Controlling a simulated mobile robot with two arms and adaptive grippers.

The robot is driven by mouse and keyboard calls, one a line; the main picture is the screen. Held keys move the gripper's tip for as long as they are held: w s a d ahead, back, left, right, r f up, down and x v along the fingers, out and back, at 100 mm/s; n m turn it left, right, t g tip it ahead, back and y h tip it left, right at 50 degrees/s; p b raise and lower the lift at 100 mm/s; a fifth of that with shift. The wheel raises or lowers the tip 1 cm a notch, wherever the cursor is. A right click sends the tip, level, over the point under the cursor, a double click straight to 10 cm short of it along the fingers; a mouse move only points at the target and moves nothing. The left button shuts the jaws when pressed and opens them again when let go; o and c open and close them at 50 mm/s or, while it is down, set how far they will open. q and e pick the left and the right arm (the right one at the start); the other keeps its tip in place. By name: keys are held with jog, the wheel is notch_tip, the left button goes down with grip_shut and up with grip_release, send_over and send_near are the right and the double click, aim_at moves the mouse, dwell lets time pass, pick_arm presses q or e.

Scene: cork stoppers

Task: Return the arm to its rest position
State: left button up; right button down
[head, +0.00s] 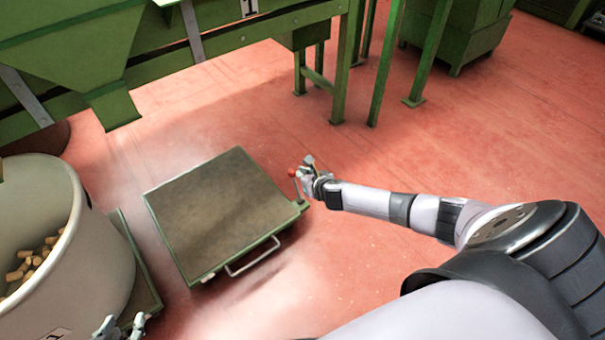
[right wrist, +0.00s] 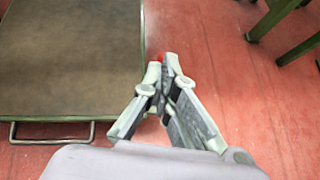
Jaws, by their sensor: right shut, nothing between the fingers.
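My right arm reaches in from the right in the head view, stretched out over the floor. Its gripper (head: 306,168) is beside the right corner of a platform cart (head: 222,210), close to a lever with a red knob (head: 292,172). In the right wrist view my right gripper (right wrist: 166,62) is shut and empty, its fingertips together. The red knob (right wrist: 187,61) shows just behind the tips; I cannot tell whether they touch. My left gripper (head: 122,324) shows at the bottom edge of the head view beside a large bin, fingers apart and empty.
The pale round bin (head: 100,265) at left holds several cork stoppers (head: 35,260). Green machinery (head: 230,38) and its legs stand along the back. Red floor (head: 400,150) is open behind my right arm. The cart has a metal handle (head: 252,258) in front.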

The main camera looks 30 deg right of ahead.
jog(key=shift+a, duration=0.1)
dwell(0.3)
